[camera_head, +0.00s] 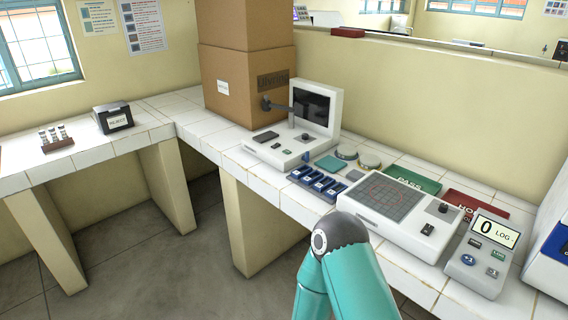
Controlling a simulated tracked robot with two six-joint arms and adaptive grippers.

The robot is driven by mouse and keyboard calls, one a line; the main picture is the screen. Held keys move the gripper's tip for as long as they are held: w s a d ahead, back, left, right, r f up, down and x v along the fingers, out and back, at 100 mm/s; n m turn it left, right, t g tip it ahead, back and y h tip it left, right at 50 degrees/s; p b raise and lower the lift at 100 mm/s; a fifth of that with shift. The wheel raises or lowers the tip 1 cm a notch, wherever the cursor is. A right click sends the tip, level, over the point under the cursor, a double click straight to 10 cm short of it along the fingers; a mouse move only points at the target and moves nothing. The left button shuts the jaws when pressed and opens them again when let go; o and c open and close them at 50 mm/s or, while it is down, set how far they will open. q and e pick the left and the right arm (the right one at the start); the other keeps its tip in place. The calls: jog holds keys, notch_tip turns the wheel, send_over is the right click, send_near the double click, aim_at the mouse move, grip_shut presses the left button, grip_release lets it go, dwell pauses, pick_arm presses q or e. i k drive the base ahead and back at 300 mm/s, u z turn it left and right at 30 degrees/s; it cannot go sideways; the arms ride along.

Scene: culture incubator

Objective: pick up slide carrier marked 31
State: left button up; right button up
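A blue rack (293,177) lies on the white tiled counter, in front of the white device with the dark screen. It holds several small dark blue pieces with white labels, which may be slide carriers. The labels are too small to read, so I cannot tell which one is marked 31. Neither gripper shows. One of my teal arm links with a dark grey joint rises from the bottom middle, in front of the counter edge.
The white screen device (318,109) stands behind the rack. A gridded panel device (385,197), a green PASS mat (415,180), a red HOLD mat (475,205) and a LOG counter (484,258) are to the right. Cardboard boxes (240,85) stand behind; a vial rack (57,145) sits left.

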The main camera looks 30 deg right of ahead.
aim_at(300, 172)
jog(key=u, duration=0.1)
jog(key=i, duration=1.55)
jog(key=z, duration=1.45)
jog(key=k, duration=0.4)
jog(key=z, duration=0.3)
jog(key=i, duration=0.4)
jog(key=u, duration=0.1)
